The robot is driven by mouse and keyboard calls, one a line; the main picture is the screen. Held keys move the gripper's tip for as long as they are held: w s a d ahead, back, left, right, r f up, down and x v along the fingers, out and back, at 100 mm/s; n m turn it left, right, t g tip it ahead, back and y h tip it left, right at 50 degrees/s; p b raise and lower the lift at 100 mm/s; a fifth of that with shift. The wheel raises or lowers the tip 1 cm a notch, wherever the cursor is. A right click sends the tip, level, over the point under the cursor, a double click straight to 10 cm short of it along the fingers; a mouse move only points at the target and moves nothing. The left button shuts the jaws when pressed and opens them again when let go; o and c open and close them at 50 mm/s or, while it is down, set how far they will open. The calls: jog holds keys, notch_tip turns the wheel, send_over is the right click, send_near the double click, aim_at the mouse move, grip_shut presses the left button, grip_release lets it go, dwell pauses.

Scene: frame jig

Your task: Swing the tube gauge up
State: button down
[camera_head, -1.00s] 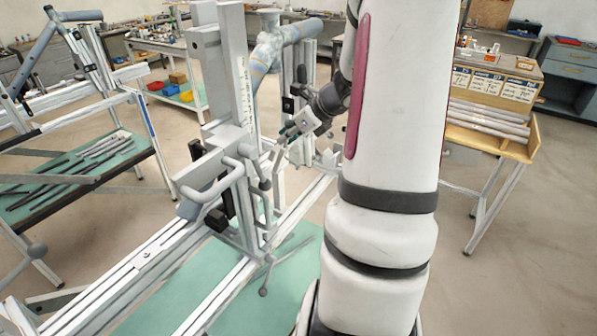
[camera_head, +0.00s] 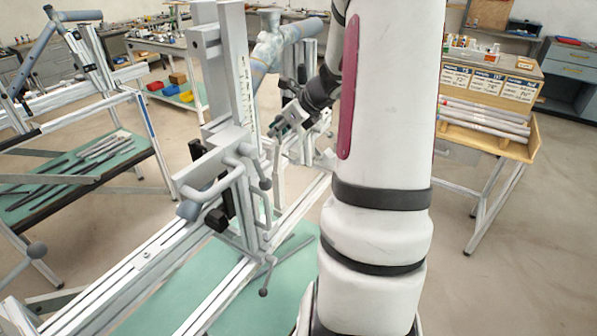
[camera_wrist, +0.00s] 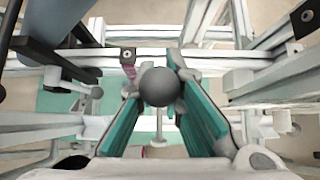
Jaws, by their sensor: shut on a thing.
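My gripper (camera_head: 284,124) is beside the upright post of the frame jig (camera_head: 240,80), on its right side. In the wrist view my gripper (camera_wrist: 154,76) has teal finger pads on either side of a round dark grey knob (camera_wrist: 158,88), and is shut on it. The knob appears to belong to the tube gauge. A thin pale bar (camera_head: 277,172) stands nearly upright just below the gripper in the head view and may be the gauge's arm. The gripper hides where the bar and knob meet.
The jig's rails (camera_head: 215,295) run diagonally below, over a green surface. Clamp handles with ball ends (camera_head: 264,291) stick out near the post. A mottled blue-grey tube (camera_head: 285,38) is behind the gripper. A wooden-edged bench (camera_head: 500,145) stands to the right; open floor lies between.

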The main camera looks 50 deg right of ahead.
jog(key=shift+w, duration=0.2)
jog(key=shift+w+a+f+b, duration=0.1)
jog(key=shift+w+b, duration=0.2)
jog(key=shift+w, duration=0.8)
jog(key=shift+w+a+f+b, duration=0.1)
jog(key=shift+w+f+b, duration=0.1)
jog(key=shift+w, duration=0.35)
jog(key=shift+w+f+b, duration=0.15)
jog(key=shift+w+b, duration=0.05)
jog(key=shift+w, duration=0.35)
jog(key=c, duration=1.6)
grip_release()
jog(key=shift+s+r, duration=0.1)
jog(key=shift+r, duration=0.05)
jog(key=shift+p+v, duration=2.25)
jog(key=shift+v, duration=1.25)
